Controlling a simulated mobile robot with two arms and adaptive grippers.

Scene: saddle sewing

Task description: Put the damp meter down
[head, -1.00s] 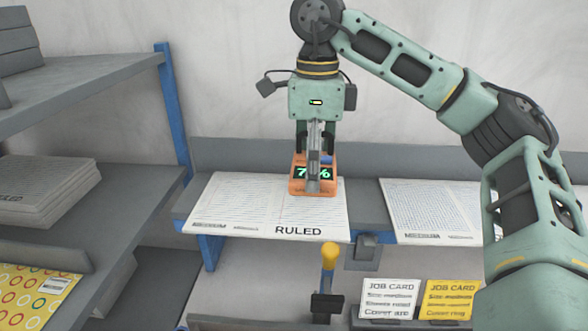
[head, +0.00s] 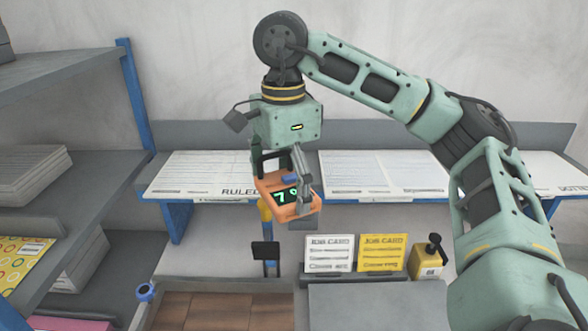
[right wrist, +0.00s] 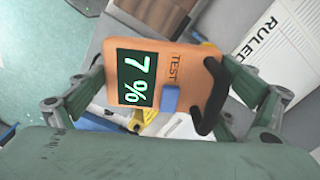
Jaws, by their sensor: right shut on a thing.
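The damp meter (head: 285,198) is an orange box with a dark screen showing green "7 %" digits. My right gripper (head: 283,172) is shut on it and holds it tilted in the air, in front of the shelf with the ruled sheets. In the right wrist view the damp meter (right wrist: 160,85) lies between the two fingers, with its screen, a blue button and the word TEST showing. My left gripper is not in view.
A sheet marked RULED (head: 195,175) lies on the shelf behind, with another sheet (head: 385,172) to its right. Below stand a white job card (head: 328,254), a yellow job card (head: 382,252) and a yellow bottle (head: 428,262). A grey surface (head: 380,300) in front is clear.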

